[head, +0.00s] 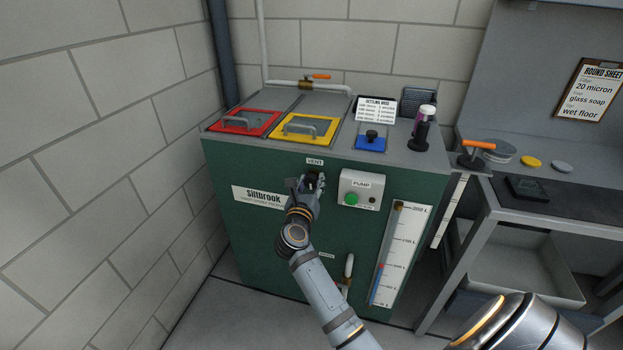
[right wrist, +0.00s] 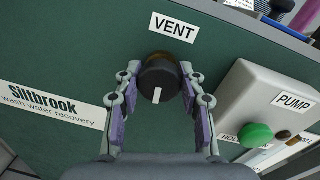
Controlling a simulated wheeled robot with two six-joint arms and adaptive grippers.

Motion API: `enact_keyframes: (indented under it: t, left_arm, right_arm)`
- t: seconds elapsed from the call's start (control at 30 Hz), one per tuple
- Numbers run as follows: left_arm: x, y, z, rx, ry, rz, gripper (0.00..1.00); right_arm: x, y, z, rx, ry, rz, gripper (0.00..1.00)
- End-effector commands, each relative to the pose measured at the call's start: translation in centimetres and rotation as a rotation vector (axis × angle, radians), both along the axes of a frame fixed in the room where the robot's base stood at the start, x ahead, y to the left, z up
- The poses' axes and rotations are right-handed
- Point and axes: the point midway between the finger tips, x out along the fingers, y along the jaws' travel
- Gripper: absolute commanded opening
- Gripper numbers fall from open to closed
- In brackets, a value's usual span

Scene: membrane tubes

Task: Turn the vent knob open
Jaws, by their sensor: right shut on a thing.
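The vent knob (right wrist: 158,78) is a dark round knob on the green tank front, under the VENT label (right wrist: 173,27). Its white mark points down in the right wrist view, very slightly left. My right gripper (right wrist: 161,85) is shut on the knob, one purple-padded finger on each side. In the head view the right gripper (head: 308,184) is at the upper front of the tank (head: 300,235), and hides most of the knob. My left gripper is not in view.
The pump box (head: 366,190) with its green button (head: 351,199) sticks out just right of the knob. Red (head: 246,122) and yellow (head: 305,128) framed lids and a blue-based knob (head: 371,141) are on top. A workbench (head: 530,205) stands at right, a block wall at left.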

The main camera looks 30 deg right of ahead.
Motion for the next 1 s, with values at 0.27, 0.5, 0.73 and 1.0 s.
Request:
enact_keyframes:
  t: [0.27, 0.5, 0.73, 1.0]
  left_arm:
    - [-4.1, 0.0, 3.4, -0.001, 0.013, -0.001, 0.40]
    - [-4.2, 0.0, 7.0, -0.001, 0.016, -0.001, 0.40]
    - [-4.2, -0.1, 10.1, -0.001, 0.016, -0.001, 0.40]
    - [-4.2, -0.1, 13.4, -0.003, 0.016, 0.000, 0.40]
  right_arm:
    - [0.0, 0.0, 0.9, -0.148, 0.179, 0.000, 0.08]
    - [0.0, 0.1, 0.8, -0.296, 0.351, 0.002, 0.08]
    - [0.0, 0.1, 0.8, -0.439, 0.517, 0.001, 0.08]
    - [0.0, 0.1, 0.6, -0.605, 0.713, 0.001, 0.08]
